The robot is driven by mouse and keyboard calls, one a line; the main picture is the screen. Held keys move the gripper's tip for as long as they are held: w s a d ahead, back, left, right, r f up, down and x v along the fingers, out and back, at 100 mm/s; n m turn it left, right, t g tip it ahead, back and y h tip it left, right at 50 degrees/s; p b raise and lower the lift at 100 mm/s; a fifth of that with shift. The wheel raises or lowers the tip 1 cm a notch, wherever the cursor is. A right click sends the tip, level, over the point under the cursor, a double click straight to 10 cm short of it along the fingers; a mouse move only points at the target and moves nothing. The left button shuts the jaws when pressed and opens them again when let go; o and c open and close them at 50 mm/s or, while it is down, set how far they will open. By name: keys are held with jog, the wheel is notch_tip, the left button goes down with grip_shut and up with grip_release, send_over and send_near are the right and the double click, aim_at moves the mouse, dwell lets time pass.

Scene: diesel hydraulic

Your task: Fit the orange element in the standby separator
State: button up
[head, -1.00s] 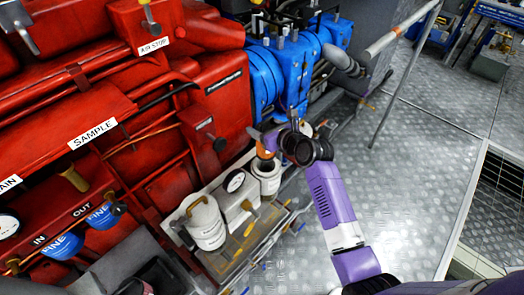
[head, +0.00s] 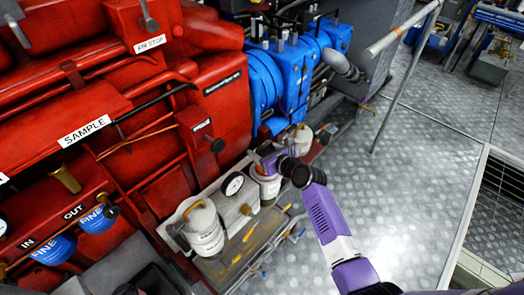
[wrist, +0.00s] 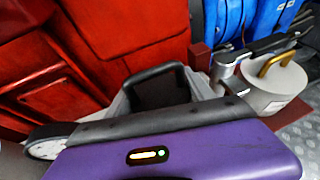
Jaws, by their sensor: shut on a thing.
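The orange element (head: 266,176) shows only as a small patch under my gripper (head: 264,168) in the head view. My gripper is shut on it. It is at the mouth of an open white separator canister (head: 268,187), mostly hidden by the gripper and the canister wall. I cannot tell how deep it sits or whether it is straight. In the wrist view, the purple gripper body covers the lower middle, and the fingertips and element are hidden.
A lidded white canister (head: 205,230) stands to the left, and another (head: 299,138) stands behind, also at right in the wrist view (wrist: 272,90). A round gauge (head: 233,184) is close on the left. Red engine walls and blue machinery (head: 290,80) crowd behind. The floor (head: 420,190) at right is clear.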

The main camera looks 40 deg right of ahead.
jog(key=shift+f, duration=0.6)
jog(key=o, duration=1.5)
jog(key=r+p+v, duration=0.1)
jog(key=v, duration=1.1)
jog(key=s+a+n, duration=1.5)
jog(key=s+n, duration=0.2)
jog(key=n, duration=0.1)
jog(key=s+a+r+n+y, duration=0.1)
jog(key=s+a+r+n, duration=0.3)
jog(key=n, duration=0.6)
jog(key=s+a+r+n+t+y, duration=0.1)
jog(key=s+a+r+n, duration=0.3)
jog(key=s+r+n, duration=0.4)
jog(key=shift+s+r+n+t+y, duration=0.2)
jog(key=shift+r+n+t+y, duration=0.1)
jog(key=shift+r+n, duration=0.75)
